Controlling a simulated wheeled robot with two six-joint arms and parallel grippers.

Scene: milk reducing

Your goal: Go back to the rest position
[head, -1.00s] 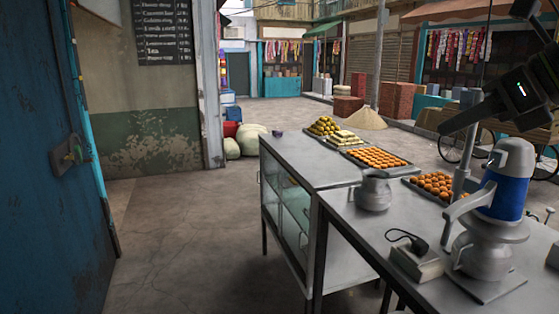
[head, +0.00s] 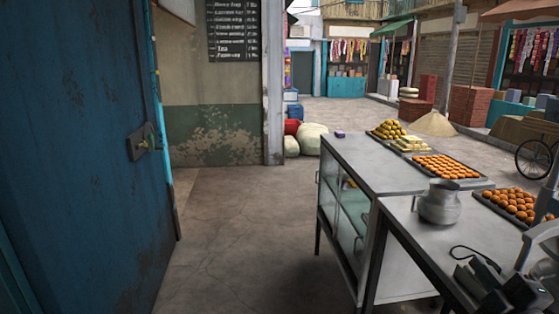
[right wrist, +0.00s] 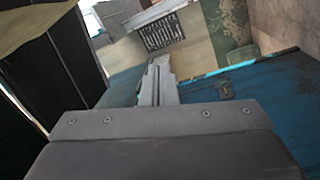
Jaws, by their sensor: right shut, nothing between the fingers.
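My right gripper (head: 474,276) shows dark at the lower right of the head view, in front of the metal counter with the jug on it. In the right wrist view its two fingers (right wrist: 157,72) are together with nothing between them, pointing toward the wall with the menu board. My left gripper is in neither view.
The metal counter (head: 400,236) holds a grey metal jug (head: 440,203) and a tray of orange sweets (head: 515,205). A second glass-sided counter (head: 352,160) adjoins it behind. A blue door (head: 80,150) stands at left. The floor (head: 235,240) between is clear.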

